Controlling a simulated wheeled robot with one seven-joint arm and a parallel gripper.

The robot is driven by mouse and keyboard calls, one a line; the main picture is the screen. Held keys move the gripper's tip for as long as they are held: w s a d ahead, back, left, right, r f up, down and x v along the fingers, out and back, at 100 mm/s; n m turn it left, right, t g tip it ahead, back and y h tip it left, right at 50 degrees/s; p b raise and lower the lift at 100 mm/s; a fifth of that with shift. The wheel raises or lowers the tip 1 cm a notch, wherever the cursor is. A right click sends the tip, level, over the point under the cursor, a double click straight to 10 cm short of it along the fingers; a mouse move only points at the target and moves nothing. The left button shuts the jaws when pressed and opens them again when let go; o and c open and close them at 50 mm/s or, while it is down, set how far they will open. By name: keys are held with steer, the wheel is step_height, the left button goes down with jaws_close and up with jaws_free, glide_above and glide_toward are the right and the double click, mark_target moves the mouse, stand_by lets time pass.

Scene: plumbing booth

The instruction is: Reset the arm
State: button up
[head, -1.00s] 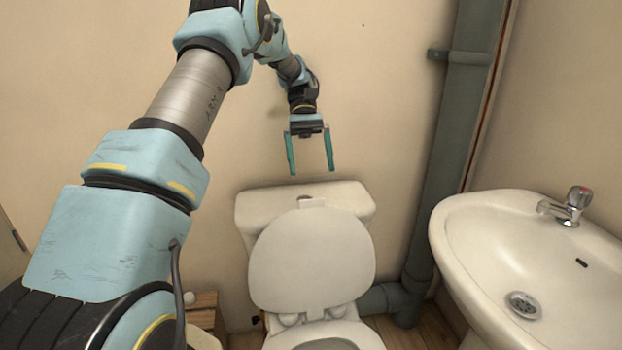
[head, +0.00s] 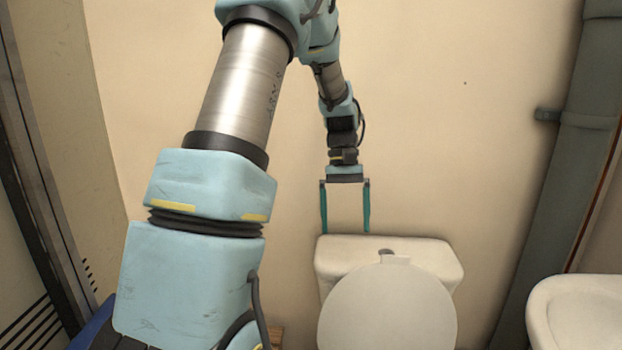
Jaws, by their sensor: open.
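My gripper (head: 345,230) hangs from my arm in the head view, fingers pointing down. Its two teal fingers are apart, with nothing between them. In the picture the fingertips end just above the left part of the toilet cistern (head: 335,262); whether they touch it I cannot tell, but no contact shows. My arm (head: 240,90) rises at left centre and bends over at the top, where part of it is cut off by the frame edge.
The raised toilet lid (head: 388,310) stands in front of the cistern. A white basin (head: 580,312) is at the lower right. A grey-green pipe (head: 567,160) runs up the right side. A dark metal frame (head: 35,170) stands at the left. The wall behind is bare.

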steer(key=s+a+t, duration=0.6)
steer(key=s+a, duration=0.5)
steer(key=a, duration=0.3)
steer(key=shift+a+f+p, duration=0.25)
steer(key=shift+a+p, duration=0.15)
steer(key=shift+p, duration=0.05)
stand_by(1.0)
